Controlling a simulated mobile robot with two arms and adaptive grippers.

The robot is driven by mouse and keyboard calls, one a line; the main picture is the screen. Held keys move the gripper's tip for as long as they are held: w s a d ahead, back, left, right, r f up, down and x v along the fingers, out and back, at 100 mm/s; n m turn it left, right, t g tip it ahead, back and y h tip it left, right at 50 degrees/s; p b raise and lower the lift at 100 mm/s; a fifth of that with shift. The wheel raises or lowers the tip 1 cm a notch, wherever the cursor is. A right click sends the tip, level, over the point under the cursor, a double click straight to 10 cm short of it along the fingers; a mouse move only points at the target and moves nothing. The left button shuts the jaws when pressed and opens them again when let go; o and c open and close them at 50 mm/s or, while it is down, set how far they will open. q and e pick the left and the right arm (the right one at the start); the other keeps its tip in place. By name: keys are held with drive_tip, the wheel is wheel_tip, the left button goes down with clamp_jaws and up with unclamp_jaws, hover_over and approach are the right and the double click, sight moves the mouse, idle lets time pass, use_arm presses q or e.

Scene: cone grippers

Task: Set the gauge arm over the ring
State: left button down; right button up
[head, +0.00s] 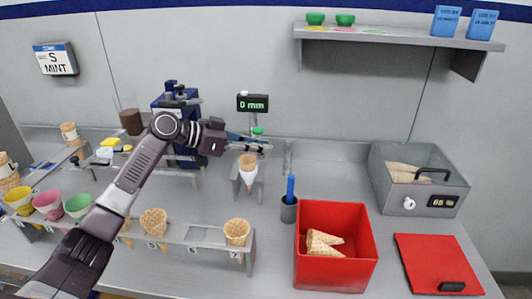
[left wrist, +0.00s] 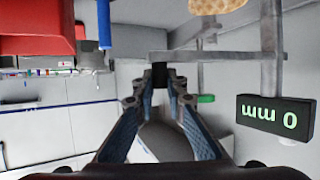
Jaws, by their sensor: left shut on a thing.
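The gauge display (head: 252,103) reads "0 mm" and stands on a post at the back of the counter; it also shows, upside down, in the left wrist view (left wrist: 274,117). My left gripper (head: 267,148) is in front of it, above and slightly right of the cone stand. In the left wrist view its fingers (left wrist: 160,82) close on a dark end piece by the grey gauge arm (left wrist: 215,56). A waffle cone (head: 248,161) in a white sleeve (head: 248,178) sits upright in the stand (head: 235,182). I cannot make out the ring clearly. My right gripper is out of view.
A red bin (head: 335,218) with cones, a grey cup (head: 289,209) with a blue stick, and a lidded box (head: 420,205) stand to the right. A numbered rack (head: 190,236) with cones runs along the front. A shelf (head: 400,37) is on the wall.

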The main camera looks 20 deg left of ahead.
use_arm(q)
drive_tip(key=shift+s+a+f, duration=0.1)
drive_tip(key=shift+s+a, duration=0.05)
drive_tip(key=shift+a, duration=0.05)
idle(0.3)
drive_tip(key=c, duration=1.9)
unclamp_jaws()
drive_tip(key=shift+c, duration=0.2)
drive_tip(key=s+a+r, duration=0.2)
drive_tip(key=s+a, duration=0.9)
drive_tip(key=a, duration=0.1)
drive_tip(key=shift+a, duration=0.15)
drive_tip(key=shift+s, duration=0.1)
